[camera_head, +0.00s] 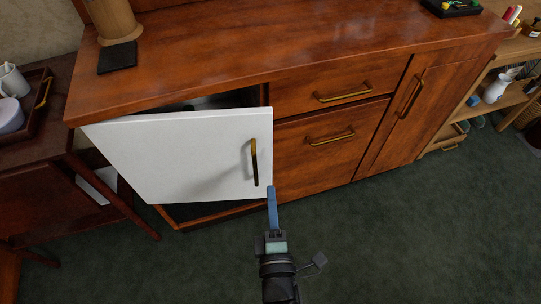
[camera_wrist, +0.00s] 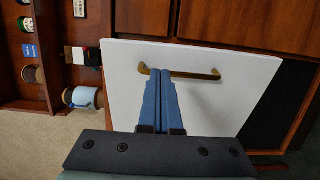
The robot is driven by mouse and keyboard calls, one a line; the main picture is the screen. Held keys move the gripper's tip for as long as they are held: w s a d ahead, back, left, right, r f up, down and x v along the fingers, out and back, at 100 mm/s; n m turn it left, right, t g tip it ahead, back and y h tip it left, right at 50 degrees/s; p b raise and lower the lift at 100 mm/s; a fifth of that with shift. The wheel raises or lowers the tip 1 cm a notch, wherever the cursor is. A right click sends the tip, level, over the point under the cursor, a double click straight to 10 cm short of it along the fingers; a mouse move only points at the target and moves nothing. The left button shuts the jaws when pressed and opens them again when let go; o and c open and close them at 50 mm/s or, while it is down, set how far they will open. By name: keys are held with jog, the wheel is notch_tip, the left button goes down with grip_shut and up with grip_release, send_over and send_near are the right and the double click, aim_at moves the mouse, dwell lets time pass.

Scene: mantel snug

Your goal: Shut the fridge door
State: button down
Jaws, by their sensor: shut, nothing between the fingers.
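The white fridge door (camera_head: 190,150) hangs partly open at the left end of the wooden cabinet. A dark gap shows above and below it. Its brass handle (camera_head: 254,162) is near its right edge. In the wrist view, the door (camera_wrist: 215,110) and handle (camera_wrist: 200,75) are ahead of the fingers, with a dark opening (camera_wrist: 280,105) to the right. My gripper (camera_head: 271,188) is shut and empty, its blue fingers at the door's lower right edge. In the wrist view the fingertips (camera_wrist: 160,72) overlap one end of the handle; I cannot tell whether they touch.
The cabinet's drawers (camera_head: 330,115) and right-hand door (camera_head: 425,100) are closed. A small dark side table (camera_head: 40,140) with a tray stands at left. Open shelves (camera_head: 500,105) with small items stand at right. The green carpet (camera_head: 400,230) in front is clear.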

aim_at(268, 149)
jog(key=w, duration=1)
jog(key=shift+w+a, duration=0.2)
jog(key=shift+a, duration=0.15)
